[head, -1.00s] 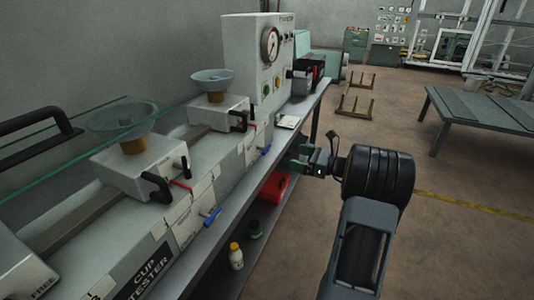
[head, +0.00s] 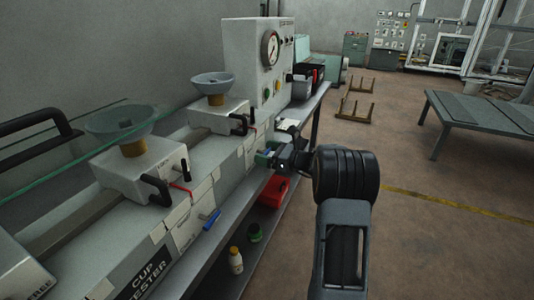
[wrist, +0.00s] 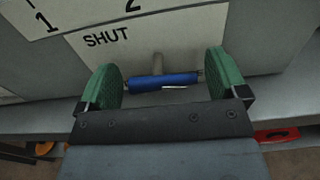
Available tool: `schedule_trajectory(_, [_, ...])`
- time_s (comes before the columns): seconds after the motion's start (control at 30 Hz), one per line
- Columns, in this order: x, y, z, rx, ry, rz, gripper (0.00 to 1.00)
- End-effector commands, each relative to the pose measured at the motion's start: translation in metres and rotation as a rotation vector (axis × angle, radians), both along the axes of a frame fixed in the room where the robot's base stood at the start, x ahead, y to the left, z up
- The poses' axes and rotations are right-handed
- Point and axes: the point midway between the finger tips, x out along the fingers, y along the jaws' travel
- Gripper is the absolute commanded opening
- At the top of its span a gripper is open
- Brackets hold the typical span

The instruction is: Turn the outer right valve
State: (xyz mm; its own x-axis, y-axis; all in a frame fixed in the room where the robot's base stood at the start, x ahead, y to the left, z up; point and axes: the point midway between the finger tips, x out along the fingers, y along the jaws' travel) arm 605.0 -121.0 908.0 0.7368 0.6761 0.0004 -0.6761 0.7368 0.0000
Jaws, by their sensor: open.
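A blue valve handle (wrist: 163,81) lies crosswise on a short grey stem on the front panel in the wrist view, below a label reading SHUT. My gripper (wrist: 165,72) is open, with a green pad on either side of the handle. The handle's ends are close to both pads; I cannot tell whether they touch. In the head view my gripper (head: 268,157) is at the far section of the cup tester's front, and hides that handle. A second blue valve handle (head: 210,220) shows on the nearer section.
The grey cup tester (head: 120,235) runs along the bench, with black handles and cups on top. Below are a red container (head: 274,191) and a white bottle (head: 235,261). A grey table (head: 485,113) stands at the right; the floor between is mostly clear.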

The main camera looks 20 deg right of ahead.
Motion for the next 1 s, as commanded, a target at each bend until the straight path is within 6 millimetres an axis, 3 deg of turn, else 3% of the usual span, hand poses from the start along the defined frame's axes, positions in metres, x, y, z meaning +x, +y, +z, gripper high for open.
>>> schedule_trajectory(0.17, [-0.0001,-0.0001,0.0,0.0,0.0,0.0,0.92])
schedule_trajectory(0.67, [-0.0002,-0.0003,0.0,0.0,0.0,0.0,0.44])
schedule_trajectory(1.0, [-0.0004,-0.0002,-0.0026,-0.053,-0.049,0.0,0.44])
